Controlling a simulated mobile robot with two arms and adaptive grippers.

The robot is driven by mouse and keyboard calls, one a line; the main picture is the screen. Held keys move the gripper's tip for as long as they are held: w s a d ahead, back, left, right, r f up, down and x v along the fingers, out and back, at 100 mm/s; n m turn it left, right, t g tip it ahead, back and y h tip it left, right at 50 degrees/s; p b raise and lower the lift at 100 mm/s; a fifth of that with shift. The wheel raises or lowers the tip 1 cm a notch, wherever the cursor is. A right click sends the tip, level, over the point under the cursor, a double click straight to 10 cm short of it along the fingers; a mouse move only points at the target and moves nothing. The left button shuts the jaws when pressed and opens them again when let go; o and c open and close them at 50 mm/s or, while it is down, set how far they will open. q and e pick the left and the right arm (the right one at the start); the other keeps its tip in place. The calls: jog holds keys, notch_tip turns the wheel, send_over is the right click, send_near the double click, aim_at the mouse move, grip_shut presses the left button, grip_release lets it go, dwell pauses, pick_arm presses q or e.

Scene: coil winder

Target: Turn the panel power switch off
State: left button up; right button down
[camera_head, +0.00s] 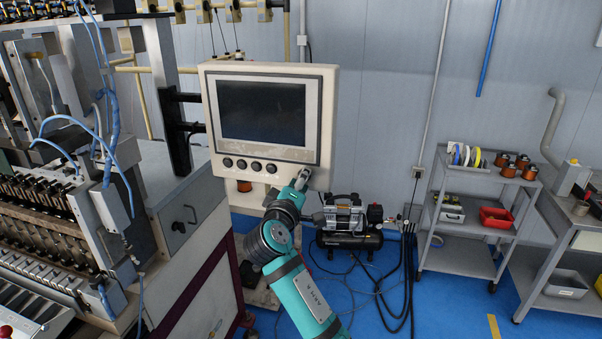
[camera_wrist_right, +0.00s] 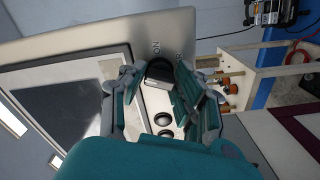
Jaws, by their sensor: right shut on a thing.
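The control panel (camera_head: 326,130) is a cream box with a dark screen, with a row of round black knobs (camera_head: 242,164) below the screen. My right gripper (camera_head: 303,178) is at the panel's lower right corner and hides the switch there in the head view. In the right wrist view, the power switch (camera_wrist_right: 158,72) is a dark round knob with a pale grip, beside printed "ON" lettering. The fingers of my right gripper (camera_wrist_right: 157,84) are on either side of it, shut on it. The switch's exact angle is hard to read. My left gripper is not in view.
The coil winding machine (camera_head: 185,215) stands at the left, close to the panel. A small compressor (camera_head: 350,222) with hoses is on the blue floor behind my arm. A grey cart (camera_head: 460,257) with spools and a red bin (camera_head: 496,217) stands at the right.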

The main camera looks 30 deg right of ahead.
jog(key=n+p, duration=0.3)
jog(key=n, duration=0.1)
jog(key=shift+n+p, duration=0.3)
jog(key=shift+n, duration=0.1)
dwell(0.4)
jog(key=c, duration=1)
grip_release()
jog(key=shift+a, duration=0.1)
jog(key=shift+o, duration=0.2)
jog(key=v, duration=1.2)
